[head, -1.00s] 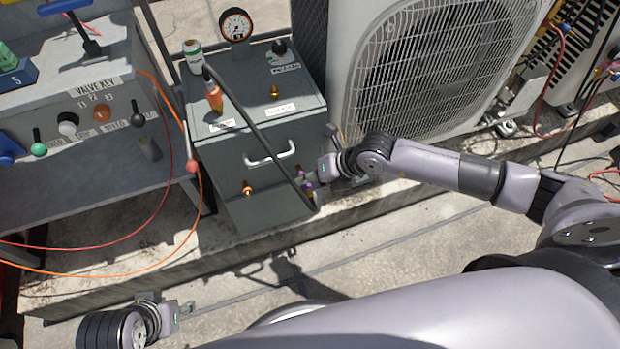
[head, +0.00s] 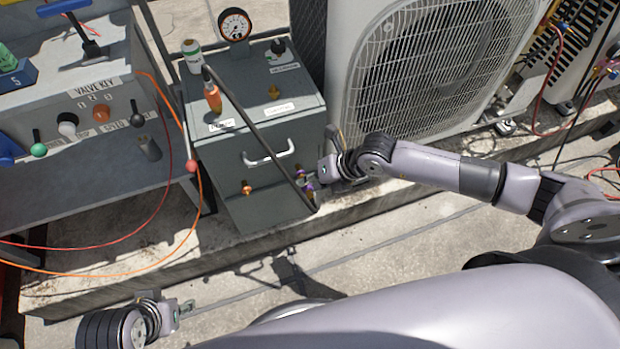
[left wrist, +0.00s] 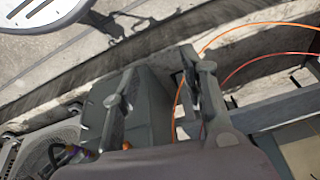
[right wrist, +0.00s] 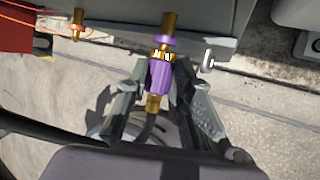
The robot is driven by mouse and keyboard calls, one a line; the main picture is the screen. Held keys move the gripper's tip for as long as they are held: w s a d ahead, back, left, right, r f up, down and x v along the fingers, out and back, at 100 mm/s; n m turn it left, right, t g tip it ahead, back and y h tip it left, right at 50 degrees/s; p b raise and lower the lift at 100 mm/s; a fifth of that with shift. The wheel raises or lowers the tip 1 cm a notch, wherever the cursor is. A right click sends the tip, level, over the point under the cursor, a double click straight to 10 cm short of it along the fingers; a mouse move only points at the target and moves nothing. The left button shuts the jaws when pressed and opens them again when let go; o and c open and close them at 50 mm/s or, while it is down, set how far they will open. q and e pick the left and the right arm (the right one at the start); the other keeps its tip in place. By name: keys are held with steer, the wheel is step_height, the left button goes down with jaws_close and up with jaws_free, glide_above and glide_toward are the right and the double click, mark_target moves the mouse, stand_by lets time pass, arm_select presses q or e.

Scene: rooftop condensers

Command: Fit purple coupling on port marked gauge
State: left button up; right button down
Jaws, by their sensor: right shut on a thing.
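The purple coupling (right wrist: 158,82) is between the fingers of my right gripper (right wrist: 158,88), which is shut on it. A dark hose runs from its brass tail. The coupling is in line with a brass port (right wrist: 170,20) on the grey cabinet; a purple ring sits between them. I cannot tell whether it is seated. In the head view the right gripper (head: 318,186) is at the cabinet's lower right front, with the coupling (head: 309,187) partly hidden. No port label is readable as gauge. My left gripper (left wrist: 156,84) is open and empty; it also shows at lower left in the head view (head: 183,309).
A second brass port (head: 246,187) is on the cabinet front (head: 222,165), left of the coupling. A dark rod slants across the cabinet. A large condenser (head: 430,70) stands close behind my right arm. A valve bench (head: 75,115) with red and orange hoses is at left.

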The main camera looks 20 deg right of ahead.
mark_target(312, 198)
steer(key=shift+s+r+p, duration=0.1)
steer(key=shift+s+p, duration=0.6)
steer(key=shift+s, duration=0.8)
steer(key=shift+s+p, duration=0.45)
arm_select(q)
steer(key=shift+w+d+f, duration=0.1)
steer(key=shift+w+f, duration=0.5)
steer(key=shift+f, duration=0.2)
arm_select(e)
steer(key=shift+s, duration=0.15)
steer(key=c, duration=1.9)
jaws_free()
steer(key=shift+c, duration=0.2)
arm_select(q)
steer(key=shift+s, duration=0.15)
arm_select(e)
jaws_close()
